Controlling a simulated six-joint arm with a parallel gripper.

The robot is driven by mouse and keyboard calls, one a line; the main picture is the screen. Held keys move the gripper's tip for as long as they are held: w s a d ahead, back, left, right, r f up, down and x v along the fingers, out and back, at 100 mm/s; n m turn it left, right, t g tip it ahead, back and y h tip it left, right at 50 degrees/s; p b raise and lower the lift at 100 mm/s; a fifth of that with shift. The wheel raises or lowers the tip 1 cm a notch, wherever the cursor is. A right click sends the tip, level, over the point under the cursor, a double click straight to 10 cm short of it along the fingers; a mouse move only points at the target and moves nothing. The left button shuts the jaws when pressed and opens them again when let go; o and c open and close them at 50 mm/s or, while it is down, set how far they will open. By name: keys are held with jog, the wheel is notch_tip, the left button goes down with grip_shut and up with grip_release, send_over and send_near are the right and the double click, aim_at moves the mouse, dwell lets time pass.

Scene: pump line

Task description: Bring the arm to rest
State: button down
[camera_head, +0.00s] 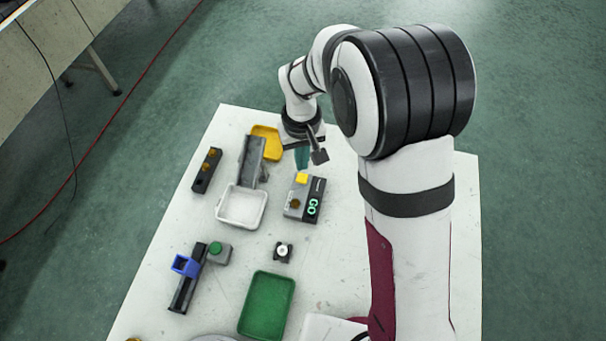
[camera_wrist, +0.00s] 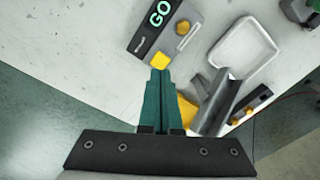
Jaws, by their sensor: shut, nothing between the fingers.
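My gripper (camera_head: 303,158) hangs over the far part of the white table (camera_head: 330,265), beside the yellow tray and behind the grey box with the lit green GO sign (camera_head: 305,198). In the wrist view its teal fingers (camera_wrist: 157,80) are together with nothing between them. The fingertips appear close to the yellow button (camera_wrist: 160,61) of the GO box in that view; I cannot tell whether they touch it. The yellow button also shows in the head view (camera_head: 302,178). My arm covers the right side of the table.
A yellow tray (camera_head: 266,141), a grey angled chute (camera_head: 252,160), a white tray (camera_head: 242,206) and a dark block with orange knobs (camera_head: 207,170) stand left. A blue clamp fixture (camera_head: 186,266), a green tray (camera_head: 267,303) and a small black fitting (camera_head: 283,252) are nearer.

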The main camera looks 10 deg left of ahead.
jog(key=shift+r, duration=0.65)
jog(key=shift+d+r, duration=0.25)
jog(key=s+d+r+m, duration=0.4)
jog(key=s+d+r, duration=0.1)
jog(key=d+r, duration=0.25)
jog(key=s+d+r+m+y, duration=0.1)
jog(key=s+d+r+m, duration=0.1)
jog(key=s, duration=0.6)
jog(key=s+d+r+m, duration=0.1)
jog(key=s+d+m, duration=0.4)
jog(key=s, duration=0.3)
jog(key=shift+s+d+r+m+y, duration=0.3)
jog(key=shift+s+d+r+y, duration=0.1)
jog(key=shift+d, duration=0.4)
